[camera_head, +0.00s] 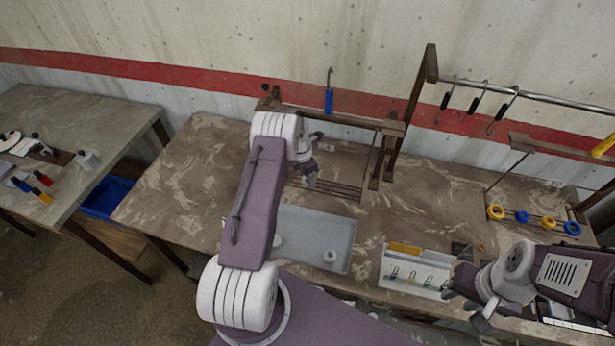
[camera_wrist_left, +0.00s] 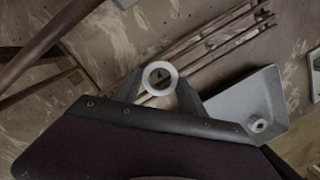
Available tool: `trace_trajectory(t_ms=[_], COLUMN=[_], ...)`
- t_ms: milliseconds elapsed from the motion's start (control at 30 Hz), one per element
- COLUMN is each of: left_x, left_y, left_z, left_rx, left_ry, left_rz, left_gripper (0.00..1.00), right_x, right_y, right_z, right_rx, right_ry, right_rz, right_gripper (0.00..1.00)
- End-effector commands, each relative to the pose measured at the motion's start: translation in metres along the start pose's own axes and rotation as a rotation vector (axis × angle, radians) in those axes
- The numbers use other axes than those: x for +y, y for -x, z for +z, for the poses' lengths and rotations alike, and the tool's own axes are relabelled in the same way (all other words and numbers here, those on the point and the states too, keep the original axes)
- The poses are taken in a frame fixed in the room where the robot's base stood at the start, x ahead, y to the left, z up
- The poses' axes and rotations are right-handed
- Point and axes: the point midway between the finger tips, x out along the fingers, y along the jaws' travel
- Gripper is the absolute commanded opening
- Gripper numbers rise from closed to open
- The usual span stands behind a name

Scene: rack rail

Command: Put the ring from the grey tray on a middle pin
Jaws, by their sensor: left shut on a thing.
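My left gripper (camera_wrist_left: 158,92) is shut on a white ring (camera_wrist_left: 160,78), which sits between its two fingertips with its hole facing the wrist camera. In the head view the left gripper (camera_head: 311,178) is beyond the grey tray (camera_head: 320,225), above the wooden slats; the held ring is hard to make out there. The tray, also in the left wrist view (camera_wrist_left: 240,98), holds a small pale round piece (camera_head: 330,256). Another pale piece (camera_head: 277,241) is partly hidden by my left arm. I cannot identify a middle pin. My right gripper (camera_head: 467,302) looks open and empty.
Wooden slats (camera_head: 335,188) lie under a wooden rack with a blue-handled tool (camera_head: 329,100). A post (camera_head: 405,120) and hook rail (camera_head: 550,97) stand right. Yellow and blue rings (camera_head: 522,216) line the right. A white bin (camera_head: 415,268) is in front.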

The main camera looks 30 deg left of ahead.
Motion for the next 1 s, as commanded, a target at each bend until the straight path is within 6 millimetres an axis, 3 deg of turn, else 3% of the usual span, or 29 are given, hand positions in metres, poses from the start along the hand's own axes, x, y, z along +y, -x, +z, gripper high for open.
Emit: trace_trajectory(t_ms=[400,433,500,833,1000], left_x=[0.000,0.000,0.000,0.000,0.000], left_y=[-0.002,-0.002,-0.002,0.000,0.029], left_z=[0.000,0.000,0.000,0.000,0.004], left_rx=[0.000,0.000,0.000,0.000,-0.001], left_ry=[0.000,0.000,0.000,0.000,0.000], left_rz=[0.000,0.000,0.000,0.000,0.001], left_gripper=[0.08,0.54,0.73,0.73,0.73], right_x=[0.000,0.000,0.000,0.000,-0.001], right_y=[-0.002,-0.002,-0.002,0.000,0.026], right_z=[0.000,0.000,0.000,0.000,-0.003], right_rx=[0.000,0.000,0.000,0.000,0.000], right_ry=[0.000,0.000,0.000,0.000,0.000], right_rz=[0.000,0.000,0.000,0.000,0.000], right_gripper=[0.36,0.36,0.36,0.36,0.36])
